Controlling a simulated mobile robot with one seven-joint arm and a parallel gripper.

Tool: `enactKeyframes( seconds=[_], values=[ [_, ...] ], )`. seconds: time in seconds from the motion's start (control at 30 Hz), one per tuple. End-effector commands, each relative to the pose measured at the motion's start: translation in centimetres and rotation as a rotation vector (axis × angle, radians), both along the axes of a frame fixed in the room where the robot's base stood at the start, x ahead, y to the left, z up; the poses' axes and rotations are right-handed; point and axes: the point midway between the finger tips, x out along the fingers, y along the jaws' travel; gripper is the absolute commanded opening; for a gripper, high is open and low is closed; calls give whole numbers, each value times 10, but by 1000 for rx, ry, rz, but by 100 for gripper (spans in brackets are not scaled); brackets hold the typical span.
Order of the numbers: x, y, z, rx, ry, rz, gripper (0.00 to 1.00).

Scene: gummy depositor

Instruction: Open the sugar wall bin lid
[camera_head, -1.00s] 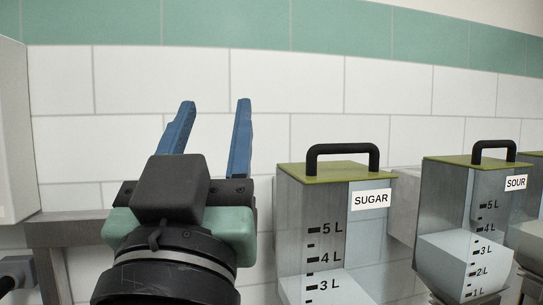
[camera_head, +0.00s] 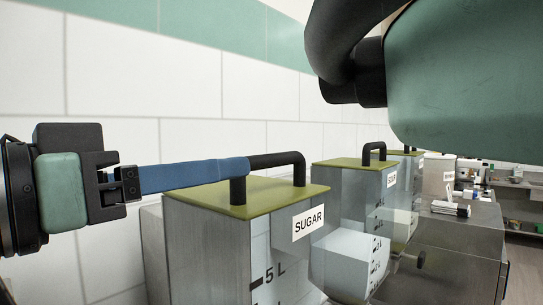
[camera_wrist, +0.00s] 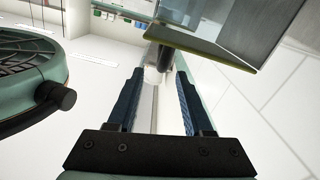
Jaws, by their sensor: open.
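The sugar wall bin (camera_head: 185,245) is a clear and grey box labelled SUGAR. Its olive lid (camera_head: 290,192) lies flat and shut, with a black arched handle (camera_head: 285,159) on top. My gripper (camera_head: 244,170) comes in from the left, its blue fingers level with the handle and overlapping its near end. In the wrist view, my gripper (camera_wrist: 160,72) is open, with the dark handle (camera_wrist: 165,58) between or just beyond the fingertips; I cannot tell if they touch. The lid's olive edge (camera_wrist: 205,46) shows at the upper right there.
The sour bin (camera_head: 392,195), with its own olive lid and black handle, stands behind the sugar bin, with more bins further along. A tiled wall (camera_head: 190,75) runs behind them on the left. A grey counter (camera_head: 455,235) lies to the right. My arm covers the upper right.

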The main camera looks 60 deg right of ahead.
Motion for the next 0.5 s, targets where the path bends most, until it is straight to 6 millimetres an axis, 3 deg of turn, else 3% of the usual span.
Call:
enactKeyframes(
  seconds=[0.3,0.5],
  values=[
    [-8,-67,4,-1,2,-2,51],
    [-11,-96,3,-2,1,0,51]
  ],
)
